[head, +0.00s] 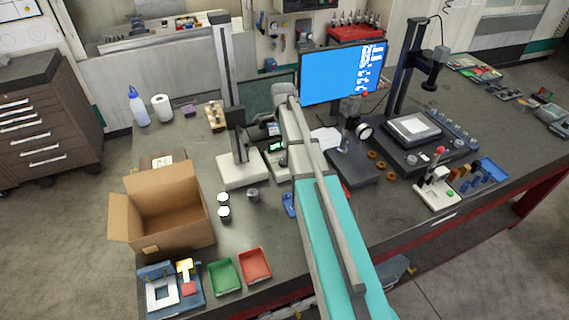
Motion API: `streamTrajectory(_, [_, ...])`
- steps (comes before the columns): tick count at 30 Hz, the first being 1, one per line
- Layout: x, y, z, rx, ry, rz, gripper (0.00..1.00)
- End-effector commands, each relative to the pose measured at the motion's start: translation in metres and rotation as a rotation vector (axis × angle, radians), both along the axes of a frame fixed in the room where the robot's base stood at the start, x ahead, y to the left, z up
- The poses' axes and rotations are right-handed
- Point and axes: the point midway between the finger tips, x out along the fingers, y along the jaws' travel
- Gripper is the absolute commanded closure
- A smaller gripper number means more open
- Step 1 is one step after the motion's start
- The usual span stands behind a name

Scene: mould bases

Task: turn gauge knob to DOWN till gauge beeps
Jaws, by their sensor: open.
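A tall height gauge (226,68) stands on the bench left of my arm, with a dark carriage low on its column and a pale base (241,172). A small unit with a lit green display (277,146) sits to its right, partly covered by my arm. I cannot make out a knob or its DOWN mark. My arm reaches from the bottom of the head view up to the display unit. Its far end bends down behind its own links, so I cannot make out my gripper or whether it touches anything.
An open cardboard box (165,212), a green tray (224,277) and a red tray (255,265) are at the front left. Small cylinders (223,206) stand near the gauge base. A dial gauge stand (352,165) and a blue monitor (342,72) are right of my arm.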

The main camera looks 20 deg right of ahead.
Motion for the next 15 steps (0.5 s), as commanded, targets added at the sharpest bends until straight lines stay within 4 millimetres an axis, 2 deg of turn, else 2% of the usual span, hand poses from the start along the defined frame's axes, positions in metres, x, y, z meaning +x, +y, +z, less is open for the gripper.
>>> streamTrajectory(1, [0.0,0.0,-0.008,0.0,0.0,0.0,0.13])
streamTrajectory(15, [0.0,-0.001,-0.045,0.0,0.0,-0.001,0.13])
